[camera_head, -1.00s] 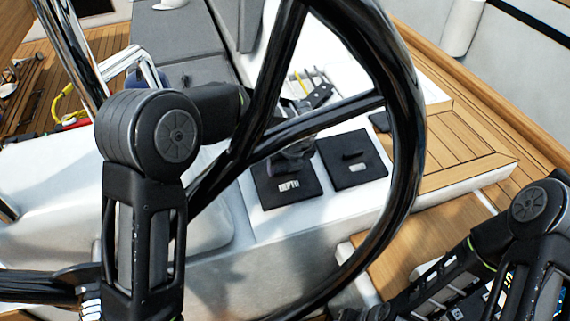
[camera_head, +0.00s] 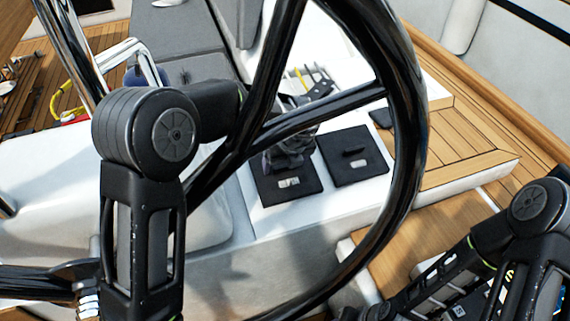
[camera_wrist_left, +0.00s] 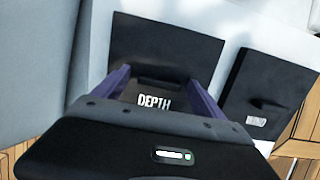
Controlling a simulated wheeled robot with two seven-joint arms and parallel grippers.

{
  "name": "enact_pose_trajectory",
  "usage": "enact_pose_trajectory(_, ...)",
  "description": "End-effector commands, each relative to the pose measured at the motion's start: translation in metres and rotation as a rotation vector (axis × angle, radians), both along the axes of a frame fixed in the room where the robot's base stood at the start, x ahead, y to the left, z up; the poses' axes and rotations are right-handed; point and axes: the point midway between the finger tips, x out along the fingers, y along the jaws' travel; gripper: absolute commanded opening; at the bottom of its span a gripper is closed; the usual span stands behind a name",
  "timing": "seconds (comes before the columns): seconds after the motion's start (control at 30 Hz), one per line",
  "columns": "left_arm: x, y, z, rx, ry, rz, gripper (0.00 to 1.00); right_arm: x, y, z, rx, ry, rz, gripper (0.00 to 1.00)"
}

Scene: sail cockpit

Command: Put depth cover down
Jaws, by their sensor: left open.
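The depth cover (camera_head: 308,189) is a black square plate with a white label, lying on the white console and seen through the wheel. In the left wrist view the depth cover (camera_wrist_left: 190,49) shows its raised grip and the word DEPTH. My left gripper (camera_head: 290,162) is over the cover and hides part of it and its label in the head view. In the left wrist view my left gripper (camera_wrist_left: 162,88) is open, its two fingers apart on either side of the raised grip. My right arm shows at the lower right, but its gripper is not visible.
A similar black wind cover (camera_head: 370,170) lies just right of the depth cover, also in the left wrist view (camera_wrist_left: 275,80). The large black steering wheel (camera_head: 410,130) stands between the head camera and the console. Wooden decking (camera_head: 460,150) lies to the right.

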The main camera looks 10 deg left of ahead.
Motion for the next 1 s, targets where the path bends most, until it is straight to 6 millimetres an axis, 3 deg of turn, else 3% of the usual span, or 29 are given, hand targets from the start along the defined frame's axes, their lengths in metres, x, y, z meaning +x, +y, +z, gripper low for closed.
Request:
enact_pose_trajectory(0.4, -0.02, -0.012, 0.066, -0.002, -0.004, -0.002, 0.81, 0.0, 0.0, 0.001, 0.0, 0.0, 0.0, 0.36)
enact_pose_trajectory(1.0, -0.023, -0.013, 0.073, -0.001, -0.002, -0.002, 0.81, 0.0, 0.0, 0.001, 0.0, 0.0, 0.0, 0.36)
